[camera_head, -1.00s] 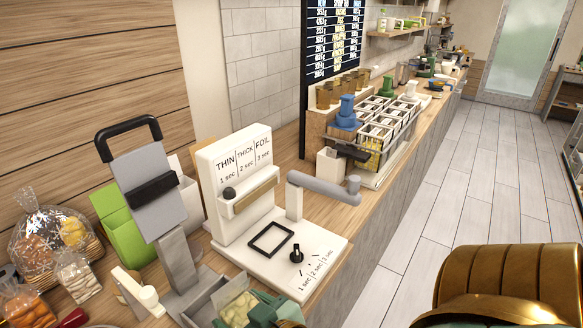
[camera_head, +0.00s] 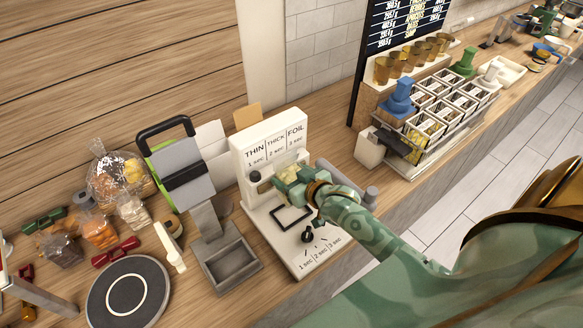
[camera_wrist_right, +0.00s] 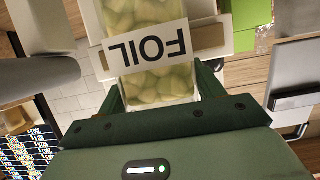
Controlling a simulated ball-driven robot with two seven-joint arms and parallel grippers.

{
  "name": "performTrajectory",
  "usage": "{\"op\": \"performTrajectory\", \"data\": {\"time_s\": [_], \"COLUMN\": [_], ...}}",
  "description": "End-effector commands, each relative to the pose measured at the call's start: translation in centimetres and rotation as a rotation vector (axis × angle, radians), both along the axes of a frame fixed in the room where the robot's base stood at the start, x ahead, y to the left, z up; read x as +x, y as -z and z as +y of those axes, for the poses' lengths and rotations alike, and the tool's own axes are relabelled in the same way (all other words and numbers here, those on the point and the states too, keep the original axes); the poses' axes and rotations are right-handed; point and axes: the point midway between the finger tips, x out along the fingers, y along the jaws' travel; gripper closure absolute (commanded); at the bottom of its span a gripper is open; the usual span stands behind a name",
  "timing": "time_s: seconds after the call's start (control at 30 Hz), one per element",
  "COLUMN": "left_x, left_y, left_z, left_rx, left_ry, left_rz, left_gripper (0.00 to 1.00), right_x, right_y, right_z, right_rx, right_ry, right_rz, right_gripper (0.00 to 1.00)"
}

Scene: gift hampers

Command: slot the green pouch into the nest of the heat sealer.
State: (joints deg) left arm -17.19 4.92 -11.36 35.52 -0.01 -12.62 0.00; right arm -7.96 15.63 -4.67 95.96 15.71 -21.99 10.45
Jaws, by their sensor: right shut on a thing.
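The green pouch (camera_head: 288,174) is clear with pale green pieces inside and a FOIL label, which reads upside down in the right wrist view (camera_wrist_right: 150,88). My right gripper (camera_head: 301,182) is shut on it, with a finger on each side (camera_wrist_right: 155,100). The white heat sealer (camera_head: 262,140) stands on the counter with THIN, THICK and FOIL on its panel. Its nest, a black rectangular frame (camera_head: 279,222), lies on the base. The pouch is up near the sealer's panel, behind the nest in the head view, apart from the frame. My left gripper is out of view.
A black dial (camera_head: 307,236) sits on the sealer's base, close under my right arm. An empty grey tray (camera_head: 232,268) on a stand is left of the sealer. A round dark plate (camera_head: 128,295) and several bagged sweets (camera_head: 98,230) are further left.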

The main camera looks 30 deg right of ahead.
Motion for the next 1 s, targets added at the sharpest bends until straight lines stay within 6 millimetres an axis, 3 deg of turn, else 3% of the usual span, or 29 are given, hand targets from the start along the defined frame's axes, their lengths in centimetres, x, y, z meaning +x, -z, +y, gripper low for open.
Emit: {"op": "performTrajectory", "data": {"time_s": [0.37, 0.7, 1.0], "left_x": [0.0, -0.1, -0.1], "left_y": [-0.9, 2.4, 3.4], "left_z": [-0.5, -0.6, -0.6], "left_rx": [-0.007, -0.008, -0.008], "left_ry": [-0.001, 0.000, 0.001], "left_rz": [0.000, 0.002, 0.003], "left_gripper": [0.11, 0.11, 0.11], "right_x": [0.0, 0.0, 0.0], "right_y": [-0.3, 4.3, 5.9], "right_z": [0.1, 0.0, 0.0], "right_rx": [0.001, 0.001, 0.001], "right_ry": [0.000, 0.001, 0.001], "right_rz": [-0.001, 0.000, -0.001], "right_gripper": [0.61, 0.61, 0.61]}}
